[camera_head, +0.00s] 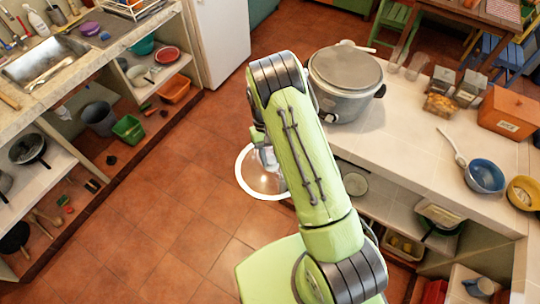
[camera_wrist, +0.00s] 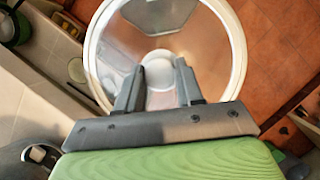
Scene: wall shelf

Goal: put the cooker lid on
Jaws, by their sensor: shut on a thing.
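The lid (camera_head: 260,182) is a round clear disc with a white rim, held out over the floor to the left of the counter. It fills the upper middle of the wrist view (camera_wrist: 205,45). My gripper (camera_wrist: 158,74) is shut on the lid's white round knob, with one finger on each side. In the head view my green arm hides most of the gripper. The cooker (camera_head: 345,105) is a wide grey pot with a dark side handle, standing on the white counter, apart from the lid.
The white tiled counter (camera_head: 405,140) is bare right of the cooker. Glasses, jars, an orange box (camera_head: 508,112), a blue bowl (camera_head: 484,175) and a yellow bowl stand further right. Shelves with pans lie below the counter. The tiled floor (camera_head: 165,205) at left is open.

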